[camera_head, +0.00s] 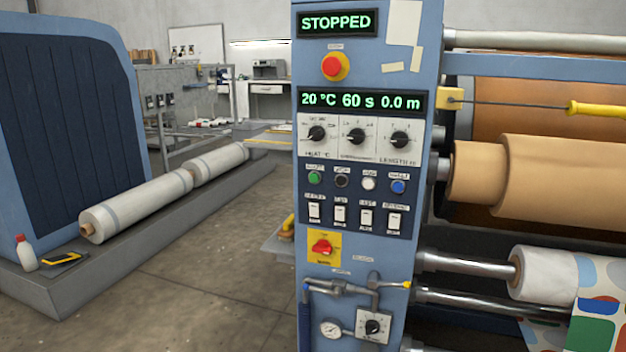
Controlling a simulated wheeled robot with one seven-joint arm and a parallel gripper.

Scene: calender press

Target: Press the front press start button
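The blue control column (301,236) of the press stands upright in the middle of the head view. A row of small round buttons crosses it at mid height: a green button (315,178) at the left, then a black one (341,180), a white one (369,184) and a blue one (398,187). Small labels sit above them, too small to read surely. The top display (337,23) reads STOPPED. The lower display (361,102) reads 20 °C, 60 s, 0.0 m. My gripper is not in view.
A red emergency-stop-like button (334,66) and three dials (357,137) are above the row; white switches (340,214) and a red rotary switch (322,247) are below. Rollers (545,185) fill the right. Wrapped rolls (140,203) lie on a low platform at left. Floor (215,270) between is clear.

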